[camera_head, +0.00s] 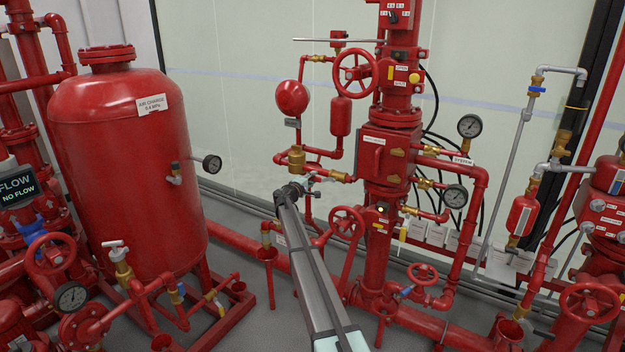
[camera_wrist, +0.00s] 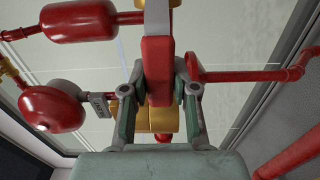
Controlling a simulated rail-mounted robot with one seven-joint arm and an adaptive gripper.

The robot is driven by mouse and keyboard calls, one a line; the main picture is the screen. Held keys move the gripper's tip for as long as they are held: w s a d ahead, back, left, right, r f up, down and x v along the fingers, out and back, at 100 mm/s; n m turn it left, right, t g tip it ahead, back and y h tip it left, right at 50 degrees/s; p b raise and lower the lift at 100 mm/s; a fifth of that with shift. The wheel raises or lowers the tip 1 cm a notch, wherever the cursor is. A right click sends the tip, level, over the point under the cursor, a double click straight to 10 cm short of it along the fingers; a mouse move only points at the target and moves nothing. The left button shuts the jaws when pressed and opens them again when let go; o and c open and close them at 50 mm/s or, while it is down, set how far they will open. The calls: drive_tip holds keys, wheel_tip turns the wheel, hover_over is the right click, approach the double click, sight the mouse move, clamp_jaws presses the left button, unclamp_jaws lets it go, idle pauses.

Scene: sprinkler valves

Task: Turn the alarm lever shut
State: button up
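A red lever (camera_wrist: 157,72) stands upright in the middle of the wrist view, with brass valve parts (camera_wrist: 160,122) behind and below it. I take it to be the alarm lever. My gripper (camera_wrist: 159,88) has its two fingers parted, one on each side of the lever. The left finger is close against it and a narrow gap seems to show at the right finger; firm contact cannot be made out. In the head view my gripper (camera_head: 308,181) is just below a brass fitting (camera_head: 297,158), and the lever is too small to tell there.
A red round bell-like body (camera_head: 292,97) hangs above my gripper; it also shows in the wrist view (camera_wrist: 52,108). A red cylinder (camera_head: 340,116) and the main riser (camera_head: 386,160) stand to the right. A red handwheel (camera_head: 347,222) is just right of my arm. A large tank (camera_head: 125,155) stands left.

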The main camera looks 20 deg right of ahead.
clamp_jaws()
